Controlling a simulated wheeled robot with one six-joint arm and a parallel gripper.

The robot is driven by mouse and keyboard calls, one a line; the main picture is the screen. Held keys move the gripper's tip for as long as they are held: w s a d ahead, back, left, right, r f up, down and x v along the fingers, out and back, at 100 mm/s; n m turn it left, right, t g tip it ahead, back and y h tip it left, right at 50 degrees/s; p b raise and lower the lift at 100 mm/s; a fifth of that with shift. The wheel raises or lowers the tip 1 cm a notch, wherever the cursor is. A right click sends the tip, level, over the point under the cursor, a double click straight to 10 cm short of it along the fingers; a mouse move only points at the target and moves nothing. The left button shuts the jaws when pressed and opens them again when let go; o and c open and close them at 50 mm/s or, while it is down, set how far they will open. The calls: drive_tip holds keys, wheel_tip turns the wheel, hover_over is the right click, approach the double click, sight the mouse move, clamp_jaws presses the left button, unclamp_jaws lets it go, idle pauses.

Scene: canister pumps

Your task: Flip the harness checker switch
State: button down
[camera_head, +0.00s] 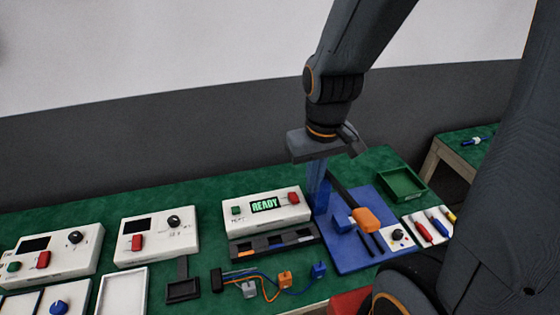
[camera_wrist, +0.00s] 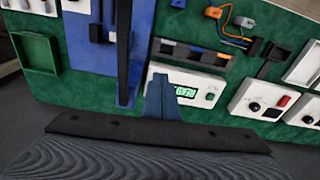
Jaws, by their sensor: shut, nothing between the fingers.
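The harness checker (camera_head: 238,217) is a white box with a lit green READY display (camera_head: 264,205). A red switch (camera_head: 294,198) sits at its right end and a green button (camera_head: 236,210) at its left. In the wrist view the checker (camera_wrist: 212,85) appears upside down, and my gripper covers its red-switch end. My gripper (camera_head: 319,208) points down with its narrow blue fingers shut and empty, just right of the red switch in the head view. It also shows in the wrist view (camera_wrist: 160,78). Whether the fingers touch the checker is unclear.
A dark slotted block (camera_head: 273,243) lies before the checker, with wired connectors (camera_head: 285,278) nearer. A blue board (camera_head: 345,262) with a black post and orange part (camera_head: 366,219) stands close on the right. A green tray (camera_head: 402,184) is beyond. Other white boxes (camera_head: 157,236) stand left.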

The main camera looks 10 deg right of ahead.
drive_tip(key=w+a+r+n+g+b, duration=0.1)
drive_tip(key=w+r+n+g, duration=0.1)
drive_tip(key=w+n, duration=1.05)
drive_tip(key=n+p, duration=0.3)
drive_tip(key=n, duration=0.2)
approach(294, 199)
drive_tip(key=shift+g, duration=0.4)
wheel_tip(294, 199, down, 7)
drive_tip(key=shift+r, duration=0.2)
